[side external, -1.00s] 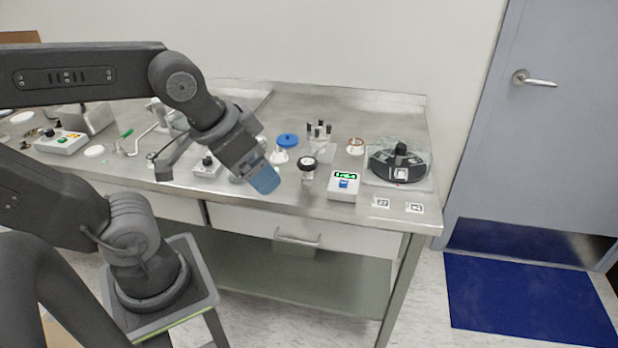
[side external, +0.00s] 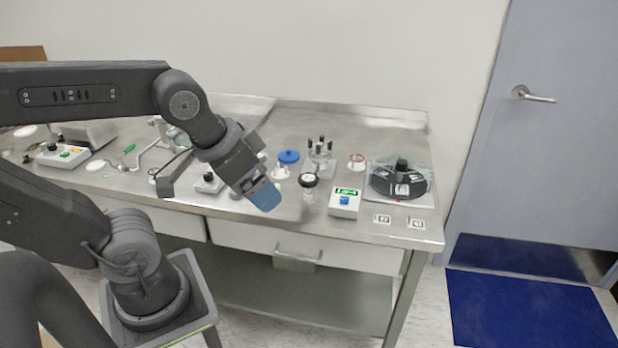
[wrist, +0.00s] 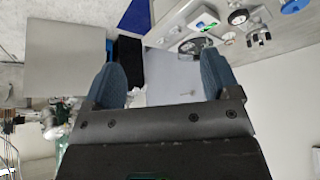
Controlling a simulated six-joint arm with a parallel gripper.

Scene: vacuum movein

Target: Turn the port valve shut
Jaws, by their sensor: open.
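My gripper (side external: 264,197) is over the front part of the steel bench, left of a clear jar with a round black knob (side external: 308,180). Its blue fingers are apart and empty; in the wrist view the gripper (wrist: 162,75) has open space between them. The wrist view also shows the black knob (wrist: 238,17) and a dark-rimmed round part (wrist: 195,46) just beyond the right finger. I cannot tell for sure which part is the port valve. Bench items behind the gripper are partly hidden by it.
A white box with a green display (side external: 344,202) stands right of the jar. A clear-covered black round device (side external: 399,180) is at the bench's right end. A blue cap (side external: 289,156) and a stand with black-topped posts (side external: 320,148) are behind. Marker cards (side external: 383,219) lie in front.

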